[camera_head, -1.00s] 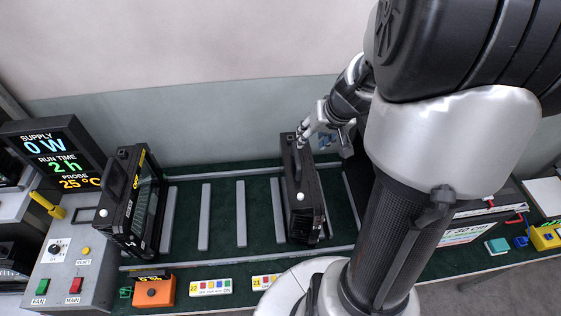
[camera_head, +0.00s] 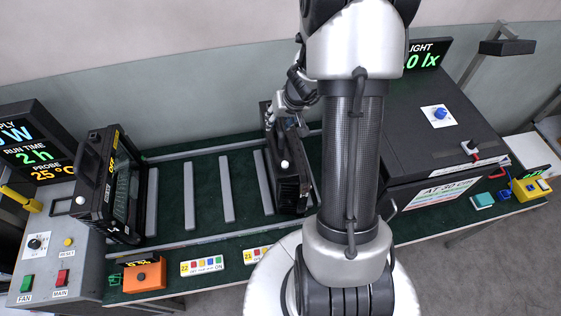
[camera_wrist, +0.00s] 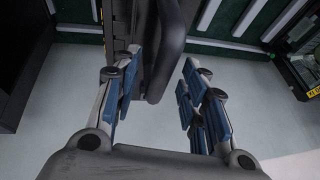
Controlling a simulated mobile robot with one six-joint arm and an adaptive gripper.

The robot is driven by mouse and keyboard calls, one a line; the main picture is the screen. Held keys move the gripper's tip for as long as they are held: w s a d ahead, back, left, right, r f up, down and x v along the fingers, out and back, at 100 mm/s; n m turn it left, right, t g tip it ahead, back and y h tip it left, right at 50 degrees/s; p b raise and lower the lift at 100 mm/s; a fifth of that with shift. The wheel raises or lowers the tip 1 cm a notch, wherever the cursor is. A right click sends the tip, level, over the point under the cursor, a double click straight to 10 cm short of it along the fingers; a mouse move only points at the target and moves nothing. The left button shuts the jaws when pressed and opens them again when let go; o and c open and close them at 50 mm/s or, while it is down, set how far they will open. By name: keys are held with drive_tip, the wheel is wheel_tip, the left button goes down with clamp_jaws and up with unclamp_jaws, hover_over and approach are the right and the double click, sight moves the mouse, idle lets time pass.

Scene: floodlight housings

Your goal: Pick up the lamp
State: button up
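A black floodlight lamp (camera_head: 290,188) stands upright on the green slatted rack, left of my arm in the head view. A white knob shows on its top. My gripper (camera_head: 291,128) is at the far end of this lamp, at its top handle. In the wrist view the dark handle (camera_wrist: 167,40) reaches between the blue-padded fingers of my gripper (camera_wrist: 160,62). The fingers are apart, with a clear gap at the right finger. The left finger is close to the handle and housing; I cannot tell whether it touches.
A second black floodlight (camera_head: 98,190) stands at the rack's left end, by the grey control box (camera_head: 48,250). A large black box (camera_head: 440,125) stands right of my arm. Orange (camera_head: 145,276) and white (camera_head: 202,266) button boxes line the front edge. Slats between the floodlights are bare.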

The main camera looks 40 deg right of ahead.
drive_tip(key=shift+w+f, duration=0.25)
drive_tip(key=shift+f, duration=0.35)
drive_tip(key=shift+f+b, duration=0.2)
drive_tip(key=shift+b, duration=0.35)
drive_tip(key=shift+c, duration=0.4)
clamp_jaws()
idle(0.9)
drive_tip(key=shift+w+d+r, duration=0.1)
drive_tip(key=shift+r, duration=0.1)
